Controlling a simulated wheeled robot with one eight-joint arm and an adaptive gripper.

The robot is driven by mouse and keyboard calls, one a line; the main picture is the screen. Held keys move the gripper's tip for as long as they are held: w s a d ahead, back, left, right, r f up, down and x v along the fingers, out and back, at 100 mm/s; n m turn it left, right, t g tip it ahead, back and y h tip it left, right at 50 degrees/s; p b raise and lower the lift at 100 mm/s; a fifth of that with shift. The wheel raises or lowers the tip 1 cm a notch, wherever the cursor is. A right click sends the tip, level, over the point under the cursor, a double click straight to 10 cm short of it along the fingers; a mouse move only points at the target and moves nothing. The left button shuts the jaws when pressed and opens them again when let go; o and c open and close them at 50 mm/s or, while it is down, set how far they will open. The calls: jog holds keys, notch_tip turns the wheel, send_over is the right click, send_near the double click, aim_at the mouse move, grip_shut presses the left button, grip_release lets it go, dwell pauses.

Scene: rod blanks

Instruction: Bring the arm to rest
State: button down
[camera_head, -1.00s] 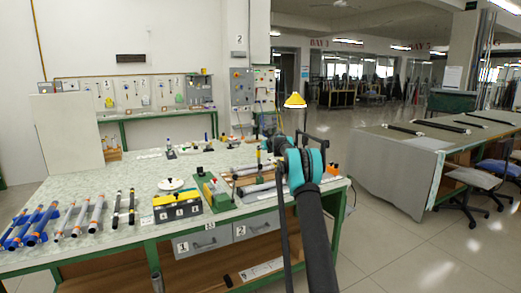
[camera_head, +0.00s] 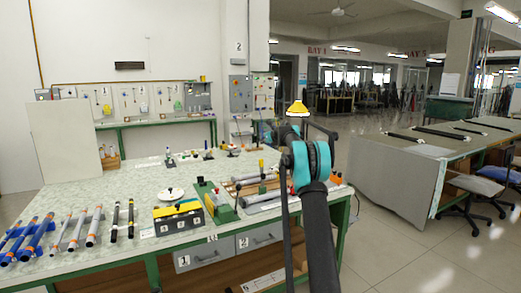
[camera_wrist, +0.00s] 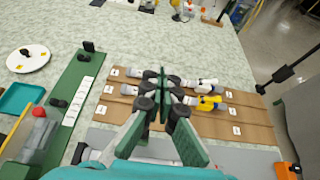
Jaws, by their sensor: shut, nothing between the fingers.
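My gripper (camera_wrist: 163,82) shows in the wrist view with its green-padded fingers together and nothing between them. It hangs above a brown wooden rack (camera_wrist: 240,128) holding grey rods with white and yellow ends; the gap to it is hard to tell. The fingers hide part of the rods. In the head view my arm (camera_head: 318,235) rises at centre right to a teal joint, and the gripper itself cannot be made out there.
The green-framed workbench (camera_head: 105,190) carries blue rods (camera_head: 38,238) at left, a numbered yellow-black block (camera_head: 178,217) and a green fixture (camera_head: 222,205). A white disc (camera_wrist: 28,58) lies left of the gripper. A grey bench (camera_head: 385,170) and chairs stand at right, with open floor between.

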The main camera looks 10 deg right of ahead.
jog(key=shift+s+r, duration=0.1)
jog(key=shift+r, duration=0.25)
jog(key=shift+d, duration=0.1)
